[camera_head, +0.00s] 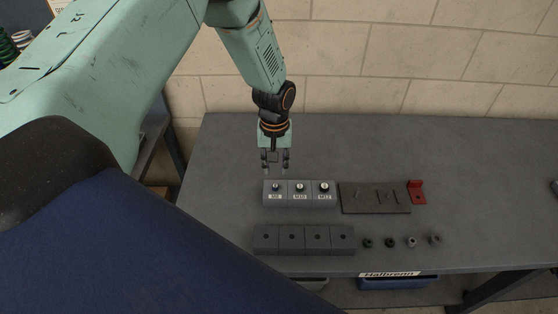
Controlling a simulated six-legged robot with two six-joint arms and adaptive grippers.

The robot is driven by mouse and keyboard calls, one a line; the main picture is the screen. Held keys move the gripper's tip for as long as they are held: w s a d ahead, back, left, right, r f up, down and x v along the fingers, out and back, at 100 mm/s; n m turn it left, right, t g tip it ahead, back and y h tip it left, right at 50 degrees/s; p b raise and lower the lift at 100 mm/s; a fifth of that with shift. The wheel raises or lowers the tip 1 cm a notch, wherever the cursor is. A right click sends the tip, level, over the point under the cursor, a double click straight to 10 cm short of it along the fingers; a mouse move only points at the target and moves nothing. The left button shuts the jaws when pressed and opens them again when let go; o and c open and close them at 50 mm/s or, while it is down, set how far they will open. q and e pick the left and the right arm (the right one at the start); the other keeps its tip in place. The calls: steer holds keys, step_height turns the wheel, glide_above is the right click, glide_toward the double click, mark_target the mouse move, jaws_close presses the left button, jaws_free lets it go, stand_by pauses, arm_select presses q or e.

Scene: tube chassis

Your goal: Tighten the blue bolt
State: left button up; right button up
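The blue bolt (276,187) is a small bluish head on top of the leftmost block of a grey labelled block row (312,202). My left gripper (275,166) points down just behind that block, close to the bolt in the picture. Its two fingers are apart with nothing visible between them. The height of the fingertips over the table is hard to tell. The bolt's shank is hidden in the block. My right gripper is out of view.
Two other bolts, pale (299,187) and dark-ringed (324,187), sit on the same row. In front is a grey row of holed blocks (304,240) and several small nuts (390,242). A dark plate (374,206) and red bracket (416,192) lie right.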

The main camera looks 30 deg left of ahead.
mark_target(275, 186)
arm_select(q)
steer(key=shift+s+f+b, duration=0.15)
steer(key=shift+f+b, duration=0.3)
steer(key=shift+f, duration=0.1)
step_height(275, 186, down, 3)
steer(key=b, duration=0.3)
steer(key=shift+s+d+f, duration=0.1)
steer(key=shift+f, duration=0.1)
steer(key=shift+f+b, duration=0.85)
steer(key=shift+f, duration=0.35)
steer(key=n+p, duration=0.3)
steer(key=n, duration=0.1)
steer(key=shift+r, duration=0.25)
steer(key=shift+f+n+p, duration=0.15)
steer(key=shift+n+p, duration=0.55)
steer(key=shift+n, duration=0.3)
steer(key=n+p, duration=0.2)
steer(key=shift+n, duration=1)
steer(key=shift+f+n, duration=0.1)
steer(key=shift+n, duration=1)
